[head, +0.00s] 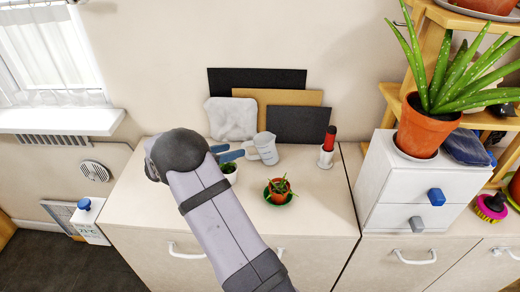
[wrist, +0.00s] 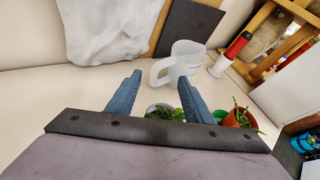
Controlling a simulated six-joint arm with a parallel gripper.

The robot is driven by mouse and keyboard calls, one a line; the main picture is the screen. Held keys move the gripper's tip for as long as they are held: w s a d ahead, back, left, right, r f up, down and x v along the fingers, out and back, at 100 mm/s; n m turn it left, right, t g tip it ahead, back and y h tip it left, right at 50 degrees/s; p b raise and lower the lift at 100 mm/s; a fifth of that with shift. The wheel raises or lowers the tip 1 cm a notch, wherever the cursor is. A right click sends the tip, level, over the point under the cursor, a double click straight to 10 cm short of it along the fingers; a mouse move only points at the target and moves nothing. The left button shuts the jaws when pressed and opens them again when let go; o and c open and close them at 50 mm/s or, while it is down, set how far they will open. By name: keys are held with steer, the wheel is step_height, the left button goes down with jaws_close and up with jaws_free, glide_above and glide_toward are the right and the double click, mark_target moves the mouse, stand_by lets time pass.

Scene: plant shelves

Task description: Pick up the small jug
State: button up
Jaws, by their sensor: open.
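The small jug (head: 265,148) is whitish and translucent, with a handle on its left side. It stands upright on the cabinet top, near the wall. In the wrist view the jug (wrist: 187,60) stands beyond my fingertips, a little right of the middle, with its handle towards the left. My gripper (head: 226,151) is in front and to the left of the jug in the head view, its body partly hidden behind my arm. In the wrist view its two blue fingers (wrist: 160,82) are apart with nothing held between them.
A small potted plant (head: 229,170) sits below my fingers, close to the gripper. A potted succulent (head: 279,190) stands in front of the jug. A red-topped white bottle (head: 327,147) stands to the right. Boards (head: 298,125) and a crumpled white sheet (head: 231,118) lean on the wall.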

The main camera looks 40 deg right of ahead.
mark_target(260, 151)
steer(key=shift+f+p+x, duration=0.15)
steer(key=shift+p+x, duration=0.5)
steer(key=shift+x, duration=0.65)
steer(key=shift+f+p+x, duration=0.15)
steer(key=shift+p+x, duration=0.45)
steer(key=shift+x, duration=0.7)
steer(key=shift+w+a, duration=0.1)
steer(key=shift+w, duration=0.05)
